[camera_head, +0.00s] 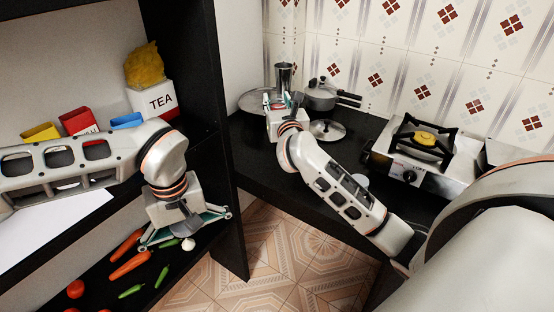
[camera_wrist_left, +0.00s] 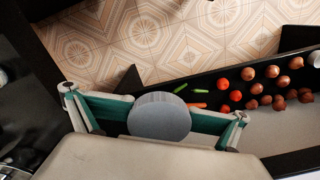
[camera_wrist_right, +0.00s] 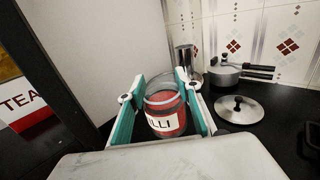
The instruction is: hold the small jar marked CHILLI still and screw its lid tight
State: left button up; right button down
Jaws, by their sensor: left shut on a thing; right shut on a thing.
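The small jar (camera_wrist_right: 165,110) is clear glass with red contents, and "ILLI" shows on its white label in the right wrist view. My right gripper (camera_head: 279,101) is shut on it, with teal fingers on both sides, over the far counter. The top of the jar looks like bare glass. A round grey lid (camera_wrist_left: 160,117) sits between the fingers of my left gripper (camera_head: 187,234), which is shut on it. The left gripper is near the low vegetable shelf, well apart from the jar. The lid's underside is hidden.
A steel tumbler (camera_head: 284,75), a pan (camera_head: 321,97) and a pan lid (camera_head: 328,130) stand around the right gripper. A gas stove (camera_head: 404,166) is at right. A dark upright panel (camera_head: 222,200) stands between the grippers. Vegetables (camera_head: 130,266) lie below the left gripper.

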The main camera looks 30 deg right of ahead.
pick_arm(q)
notch_tip(320, 180, down, 4)
jog(key=b, duration=0.2)
jog(key=shift+s+b, duration=0.1)
jog(key=shift+b, duration=0.25)
pick_arm(e)
notch_tip(320, 180, down, 14)
jog(key=shift+r, duration=0.15)
notch_tip(320, 180, down, 4)
jog(key=shift+f+b, duration=0.25)
jog(key=shift+b, duration=0.45)
pick_arm(q)
jog(key=shift+s+f, duration=0.1)
jog(key=shift+f, duration=0.85)
pick_arm(e)
jog(key=shift+r, duration=0.1)
